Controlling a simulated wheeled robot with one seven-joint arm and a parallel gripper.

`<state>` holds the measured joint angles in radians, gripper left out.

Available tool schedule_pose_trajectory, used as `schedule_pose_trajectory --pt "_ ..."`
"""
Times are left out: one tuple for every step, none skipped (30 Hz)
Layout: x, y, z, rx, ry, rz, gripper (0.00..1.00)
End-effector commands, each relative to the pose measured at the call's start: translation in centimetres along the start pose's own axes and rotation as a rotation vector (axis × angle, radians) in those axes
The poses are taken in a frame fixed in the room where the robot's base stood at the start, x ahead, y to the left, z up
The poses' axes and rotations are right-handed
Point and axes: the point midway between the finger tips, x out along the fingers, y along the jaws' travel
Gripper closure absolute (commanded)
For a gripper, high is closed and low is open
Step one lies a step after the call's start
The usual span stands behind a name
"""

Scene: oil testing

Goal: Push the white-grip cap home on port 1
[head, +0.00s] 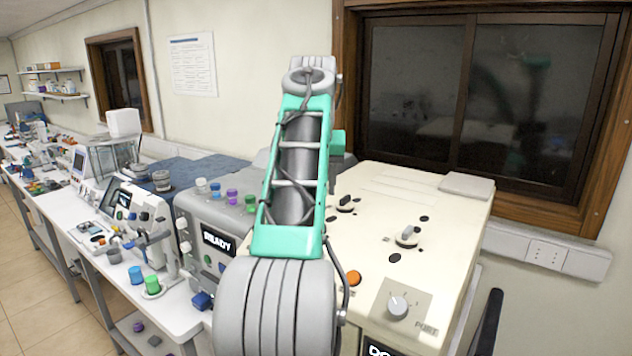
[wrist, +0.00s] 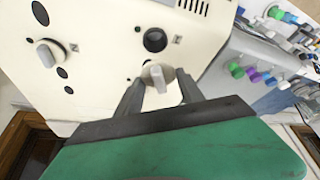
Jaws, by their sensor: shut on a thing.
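In the wrist view, my gripper (wrist: 160,92) is shut on a white-grip cap (wrist: 157,76), with one dark finger on each side of its pale grip. The held cap is at the top face of the cream machine (wrist: 100,25); I cannot tell whether it is seated in a port or just above one. Behind it is a dark round port (wrist: 155,40). A second pale-grip cap (wrist: 46,53) sits on the same face to the left. In the head view my arm hides the gripper and held cap; I cannot read which port is port 1.
The cream machine (head: 385,185) has a pale-grip cap (head: 408,236), a dark fitting (head: 346,203), an orange button (head: 353,278) and a knob (head: 398,306). A grey machine (head: 190,215) with coloured caps stands close on the left. A window (head: 490,100) is behind.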

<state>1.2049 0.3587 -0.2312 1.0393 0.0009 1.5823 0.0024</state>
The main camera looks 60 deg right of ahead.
Motion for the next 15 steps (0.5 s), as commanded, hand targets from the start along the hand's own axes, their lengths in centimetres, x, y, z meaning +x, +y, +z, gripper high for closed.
schedule_pose_trajectory --pt "0.3 -0.1 0.1 -0.001 -0.001 -0.001 0.93" --pt "0.5 -0.1 0.2 -0.001 -0.002 -0.002 0.93" --pt "0.8 -0.1 0.3 -0.001 -0.002 -0.002 0.93" --pt "1.1 -0.1 0.5 -0.001 -0.003 -0.002 0.93" --pt "1.3 -0.1 0.6 -0.002 -0.001 -0.002 0.93" --pt "1.8 -0.1 0.8 -0.002 -0.002 -0.002 0.93" --pt "2.4 -0.2 1.0 -0.003 -0.001 -0.002 0.93" --pt "2.9 -0.3 1.1 -0.003 0.0 -0.003 0.93" --pt "3.3 -0.3 1.2 -0.002 0.001 -0.003 0.93" --pt "3.6 -0.3 1.4 -0.002 0.001 -0.002 0.93" --pt "3.9 -0.3 1.5 -0.004 0.001 -0.002 0.93" --pt "4.3 -0.2 1.8 -0.003 0.0 -0.001 0.93" --pt "4.7 -0.2 1.9 -0.004 0.0 0.0 0.93" --pt "5.0 -0.1 2.1 -0.003 0.0 0.0 0.93" --pt "5.3 -0.1 2.2 -0.003 0.0 0.0 0.93"
